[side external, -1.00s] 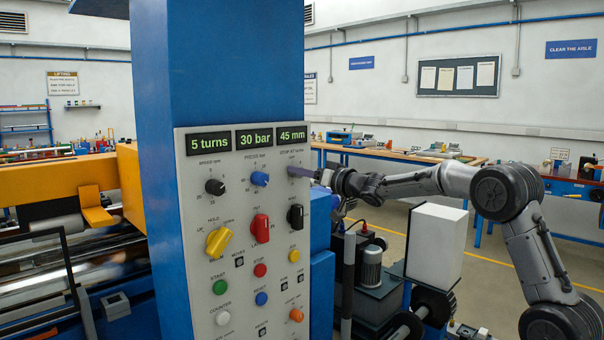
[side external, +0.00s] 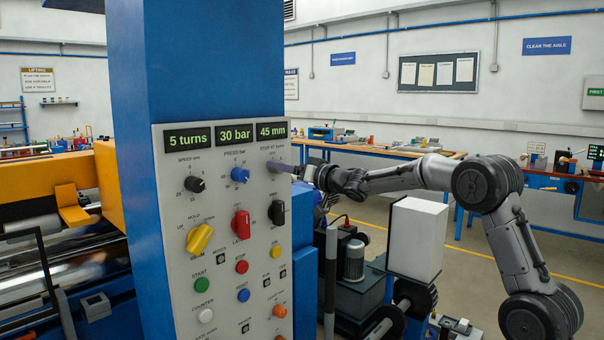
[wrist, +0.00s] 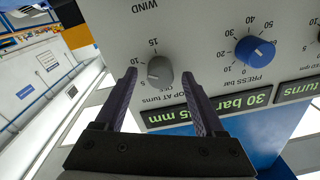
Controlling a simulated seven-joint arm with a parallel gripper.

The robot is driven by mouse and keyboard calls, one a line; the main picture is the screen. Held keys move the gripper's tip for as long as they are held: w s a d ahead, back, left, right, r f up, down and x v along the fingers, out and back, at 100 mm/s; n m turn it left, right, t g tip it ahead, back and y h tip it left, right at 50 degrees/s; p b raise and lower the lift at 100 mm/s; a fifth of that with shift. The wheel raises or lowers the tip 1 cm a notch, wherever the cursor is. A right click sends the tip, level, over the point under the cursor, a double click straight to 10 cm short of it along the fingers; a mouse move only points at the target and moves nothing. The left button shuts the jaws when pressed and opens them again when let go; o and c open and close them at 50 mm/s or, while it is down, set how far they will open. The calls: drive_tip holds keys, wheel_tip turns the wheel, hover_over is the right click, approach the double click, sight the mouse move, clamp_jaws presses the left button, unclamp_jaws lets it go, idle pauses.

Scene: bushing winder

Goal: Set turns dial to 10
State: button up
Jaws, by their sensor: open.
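The turns dial (wrist: 159,72), a round grey knob labelled "STOP AT turns", is on the pale control panel (side external: 218,280). In the wrist view its scale shows OFF, 5 and 15, and its pointer appears to face 5. The green "5 turns" display (side external: 188,138) is at the panel's top left. My gripper (wrist: 160,76) is open, with one dark finger on each side of the dial; contact cannot be told. In the side view, my gripper (side external: 281,167) is at the panel's upper right and hides the dial.
The blue press dial (wrist: 255,53) is beside the turns dial, with a black speed dial (side external: 195,184) farther left. A black wind switch (side external: 277,212) is below my gripper. The "30 bar" (side external: 235,134) and "45 mm" (side external: 272,131) displays are above.

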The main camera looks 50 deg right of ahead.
drive_tip(key=s, duration=1.3)
drive_tip(key=shift+d+f, duration=0.15)
drive_tip(key=shift+f, duration=0.05)
drive_tip(key=s+a+r, duration=0.7)
drive_tip(key=s+a, duration=0.2)
drive_tip(key=a, duration=0.2)
drive_tip(key=s+a+f+n+g, duration=0.1)
drive_tip(key=s+f+g, duration=0.5)
drive_tip(key=s+f, duration=0.6)
drive_tip(key=s+a+f+n+g, duration=0.2)
drive_tip(key=s+f+g, duration=0.4)
drive_tip(key=s+f, duration=0.7)
drive_tip(key=shift+s+a+f+n+g, duration=0.2)
drive_tip(key=shift+f+n+g, duration=0.15)
drive_tip(key=shift+f, duration=0.45)
